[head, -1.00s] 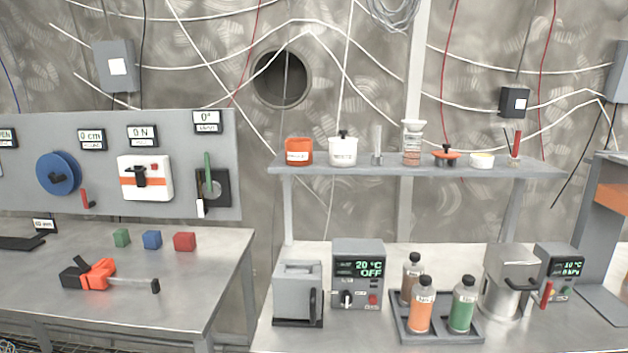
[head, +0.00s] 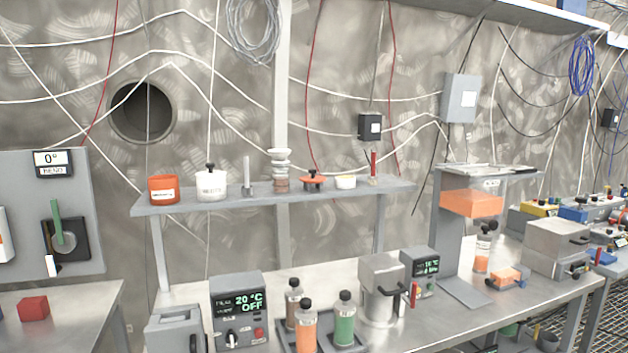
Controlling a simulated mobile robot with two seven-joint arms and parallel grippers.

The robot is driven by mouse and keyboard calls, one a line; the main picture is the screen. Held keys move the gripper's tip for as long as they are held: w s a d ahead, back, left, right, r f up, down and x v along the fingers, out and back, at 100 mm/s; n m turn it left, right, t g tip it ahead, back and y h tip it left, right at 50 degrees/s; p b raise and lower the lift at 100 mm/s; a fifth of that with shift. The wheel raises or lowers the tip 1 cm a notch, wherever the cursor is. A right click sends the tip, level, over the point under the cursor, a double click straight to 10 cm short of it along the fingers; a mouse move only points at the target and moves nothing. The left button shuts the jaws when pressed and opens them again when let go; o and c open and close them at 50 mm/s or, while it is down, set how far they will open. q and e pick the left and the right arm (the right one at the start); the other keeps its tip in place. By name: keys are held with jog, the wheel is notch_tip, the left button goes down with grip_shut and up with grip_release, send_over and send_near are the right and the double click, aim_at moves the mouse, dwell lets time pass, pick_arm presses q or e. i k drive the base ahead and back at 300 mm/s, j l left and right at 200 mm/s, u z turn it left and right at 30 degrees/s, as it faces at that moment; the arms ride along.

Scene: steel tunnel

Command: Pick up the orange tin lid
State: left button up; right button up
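The orange tin lid (head: 312,181) is a flat orange disc with a black knob on top. It lies on the grey shelf (head: 240,203), right of a stack of pale dishes (head: 280,160) and left of a small white dish (head: 345,182). An orange tin (head: 163,192) with a white label stands at the shelf's left end, with no knobbed lid on it. Neither of my grippers is in view.
A white jar with a black knob (head: 211,187) stands beside the orange tin. Below the shelf, the bench holds a display unit (head: 239,307), bottles in a tray (head: 345,318) and a steel pot (head: 381,290). A hopper stand (head: 470,202) rises to the right.

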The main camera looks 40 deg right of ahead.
aim_at(313, 179)
jog(key=z, duration=0.9)
jog(key=i+l+z, duration=0.1)
jog(key=l+z, duration=0.25)
jog(key=i+l+z, duration=0.1)
jog(key=z, duration=0.25)
jog(key=i+l+z, duration=0.15)
jog(key=z, duration=0.15)
jog(key=i+l, duration=0.55)
jog(key=i, duration=0.05)
